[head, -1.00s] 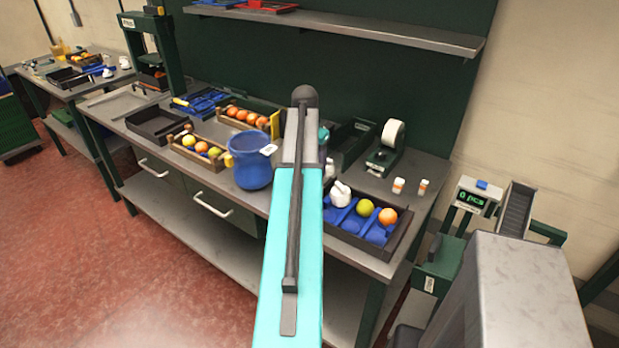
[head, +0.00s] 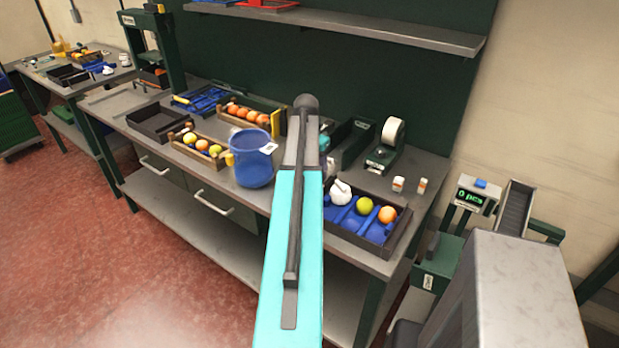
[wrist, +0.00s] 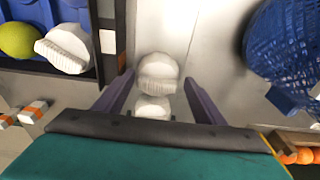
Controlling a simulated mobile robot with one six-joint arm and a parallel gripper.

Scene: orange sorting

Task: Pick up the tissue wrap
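A white, pleated tissue wrap (wrist: 158,72) stands on the grey bench between the fingers of my gripper (wrist: 159,80) in the wrist view. A smaller white piece (wrist: 152,107) shows just below it, closer to the gripper's palm; I cannot tell whether the two are joined. The two purple fingers are apart, one on each side, and no firm grip shows. Another white wrap (head: 340,192) sits in the dark tray with blue dividers (head: 345,238), also in the wrist view (wrist: 68,48).
The tray also holds a yellow-green fruit (head: 364,206) and an orange (head: 387,214). A blue pot (head: 253,160) stands left of my arm, close beside the gripper. Fruit crates (head: 205,155) are farther left.

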